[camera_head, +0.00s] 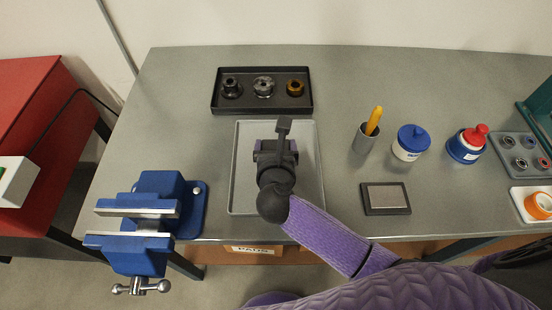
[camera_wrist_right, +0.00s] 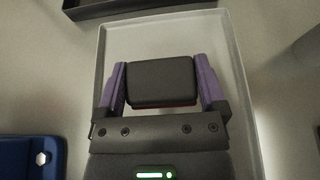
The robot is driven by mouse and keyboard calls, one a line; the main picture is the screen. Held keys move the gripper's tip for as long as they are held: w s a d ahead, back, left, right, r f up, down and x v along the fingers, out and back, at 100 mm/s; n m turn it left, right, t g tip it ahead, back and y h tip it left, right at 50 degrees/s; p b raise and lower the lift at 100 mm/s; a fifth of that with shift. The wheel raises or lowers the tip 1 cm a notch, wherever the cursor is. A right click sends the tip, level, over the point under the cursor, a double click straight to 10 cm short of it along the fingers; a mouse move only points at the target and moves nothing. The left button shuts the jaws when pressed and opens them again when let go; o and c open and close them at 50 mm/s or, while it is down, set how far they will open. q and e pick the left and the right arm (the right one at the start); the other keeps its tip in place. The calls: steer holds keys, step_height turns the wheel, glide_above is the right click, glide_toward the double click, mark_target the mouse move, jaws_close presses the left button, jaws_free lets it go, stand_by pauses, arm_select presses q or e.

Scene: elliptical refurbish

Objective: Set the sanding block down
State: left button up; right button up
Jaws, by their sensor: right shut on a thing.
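The sanding block is a dark, rounded block (camera_wrist_right: 160,80) with a thin red edge underneath, seen in the right wrist view. My right gripper (camera_head: 276,146) is shut on it, with a purple finger at each side; the fingers also show in the right wrist view (camera_wrist_right: 161,88). The gripper and block are over the light grey tray (camera_head: 244,197). The tray's rim also shows in the right wrist view (camera_wrist_right: 240,75). In the head view the gripper mostly hides the block. I cannot tell whether the block touches the tray. My left gripper is not in view.
A black tray (camera_head: 262,108) with three ring-like parts lies behind the grey tray. A blue vise (camera_head: 150,215) stands at the left front edge. To the right are a cup (camera_head: 365,139) with a yellow-handled tool, two blue-and-white containers (camera_head: 410,143) and a dark flat plate (camera_head: 385,198).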

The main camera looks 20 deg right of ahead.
step_height(320, 180, down, 4)
steer(key=shift+d+r+b, duration=0.1)
steer(key=shift+b, duration=0.65)
steer(key=shift+f, duration=0.2)
steer(key=shift+r, duration=0.15)
steer(key=o, duration=0.8)
steer(key=shift+f, duration=0.25)
steer(key=shift+o, duration=0.6)
steer(key=shift+r, duration=0.1)
